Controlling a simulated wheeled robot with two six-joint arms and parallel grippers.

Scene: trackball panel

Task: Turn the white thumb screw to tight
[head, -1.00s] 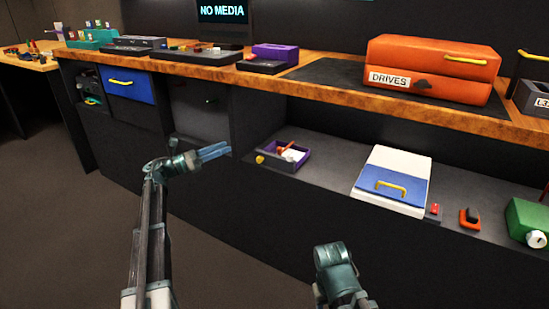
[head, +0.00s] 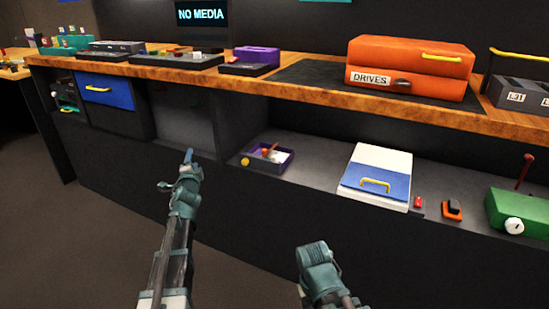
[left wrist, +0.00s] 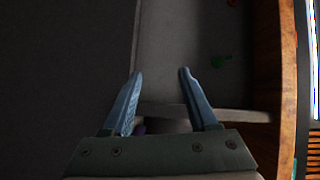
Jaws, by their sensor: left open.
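A white round knob (head: 514,226), which looks like the thumb screw, sits on the front of a green box (head: 525,209) at the far right of the lower shelf. A dark red lever stands up from the box. My left gripper (head: 188,156) is far to the left of it, in front of the shelf's dark recess. In the left wrist view the left gripper (left wrist: 160,72) is open, with nothing between its fingers. My right arm's teal end (head: 318,262) shows at the bottom middle, far from the knob; its fingers are hidden.
The lower shelf holds a purple tray (head: 285,167), a white and blue case (head: 378,174), a red switch (head: 418,202) and an orange-black switch (head: 453,209). The wooden counter (head: 300,88) overhangs it and carries an orange DRIVES case (head: 411,68). The floor in front is clear.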

